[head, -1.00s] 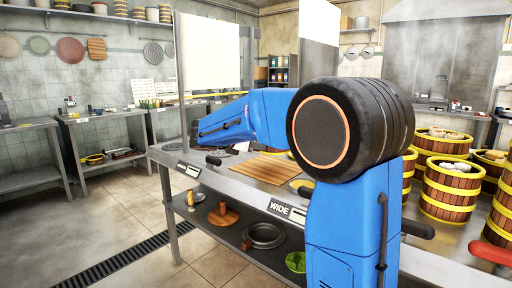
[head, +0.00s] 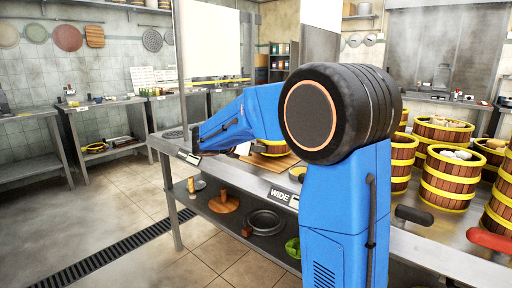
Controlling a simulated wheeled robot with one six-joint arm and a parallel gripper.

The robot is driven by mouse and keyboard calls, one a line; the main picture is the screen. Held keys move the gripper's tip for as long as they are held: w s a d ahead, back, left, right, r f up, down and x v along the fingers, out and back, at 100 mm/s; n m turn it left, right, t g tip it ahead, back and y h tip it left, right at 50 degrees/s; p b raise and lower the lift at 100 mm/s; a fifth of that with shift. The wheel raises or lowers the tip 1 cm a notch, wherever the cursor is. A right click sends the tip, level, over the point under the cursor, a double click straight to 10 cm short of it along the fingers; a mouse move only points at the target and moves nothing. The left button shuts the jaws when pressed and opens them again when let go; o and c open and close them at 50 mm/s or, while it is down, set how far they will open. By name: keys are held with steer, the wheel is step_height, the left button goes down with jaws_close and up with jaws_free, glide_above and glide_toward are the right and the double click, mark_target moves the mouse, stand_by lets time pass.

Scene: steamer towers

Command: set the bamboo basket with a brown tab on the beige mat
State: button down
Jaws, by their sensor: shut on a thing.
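A tan, wood-grained mat (head: 284,162), likely the beige mat, lies on the steel counter, partly hidden by my blue arm.
Several wooden tubs with yellow bands (head: 447,178) stand on the counter at the right. A lower shelf (head: 228,224) holds pans and a wooden piece. A white panel (head: 209,45) rises at the counter's left. Open floor lies at the left.

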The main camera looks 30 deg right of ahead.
steer(key=shift+f, duration=0.4)
stand_by(0.7)
steer(key=c, duration=1.4)
jaws_free()
steer(key=v, duration=1.7)
steer(key=shift+a, duration=0.2)
